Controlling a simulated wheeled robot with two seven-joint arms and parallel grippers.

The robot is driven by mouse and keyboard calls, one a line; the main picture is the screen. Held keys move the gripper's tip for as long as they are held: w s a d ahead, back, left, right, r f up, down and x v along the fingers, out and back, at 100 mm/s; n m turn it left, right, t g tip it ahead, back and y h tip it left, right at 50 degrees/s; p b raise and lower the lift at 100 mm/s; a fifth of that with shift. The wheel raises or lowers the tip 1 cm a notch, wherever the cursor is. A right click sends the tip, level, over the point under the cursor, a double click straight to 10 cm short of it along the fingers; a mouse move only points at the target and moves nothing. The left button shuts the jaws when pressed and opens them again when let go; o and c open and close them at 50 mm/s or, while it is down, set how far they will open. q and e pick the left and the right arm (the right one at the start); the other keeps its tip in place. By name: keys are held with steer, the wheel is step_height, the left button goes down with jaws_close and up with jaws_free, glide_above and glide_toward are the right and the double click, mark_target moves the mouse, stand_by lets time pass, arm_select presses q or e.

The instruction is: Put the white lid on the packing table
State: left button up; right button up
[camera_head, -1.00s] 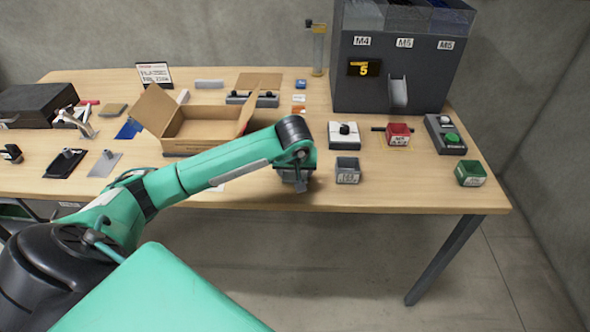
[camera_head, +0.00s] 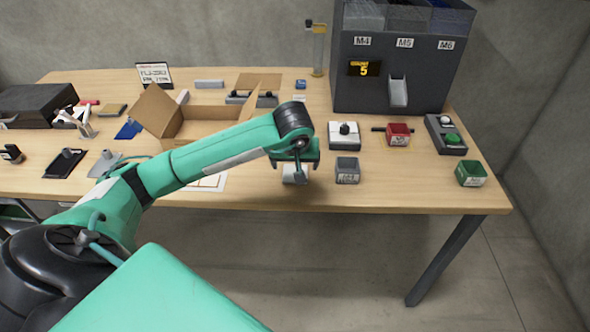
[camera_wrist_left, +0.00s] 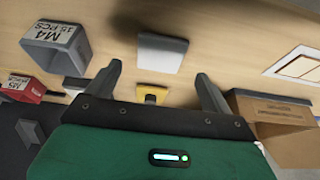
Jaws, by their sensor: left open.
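The white lid, a flat white square (camera_wrist_left: 162,52), lies on the wooden table top between the fingers of my left gripper (camera_wrist_left: 159,72) in the left wrist view. In the head view the lid (camera_head: 294,178) shows partly under my left gripper (camera_head: 297,168), near the table's front edge. The gripper is open and points down. I cannot tell the exact gap between fingertips and lid. The packing table (camera_head: 400,185) fills the scene. My right gripper is not in view.
A grey M4 bin (camera_head: 347,172) stands just right of the lid. An open carton (camera_head: 172,118) stands behind my left arm. A white box with a black knob (camera_head: 344,136) and a red bin (camera_head: 398,134) stand farther back.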

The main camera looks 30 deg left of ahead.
arm_select(q)
steer(key=v, duration=0.7)
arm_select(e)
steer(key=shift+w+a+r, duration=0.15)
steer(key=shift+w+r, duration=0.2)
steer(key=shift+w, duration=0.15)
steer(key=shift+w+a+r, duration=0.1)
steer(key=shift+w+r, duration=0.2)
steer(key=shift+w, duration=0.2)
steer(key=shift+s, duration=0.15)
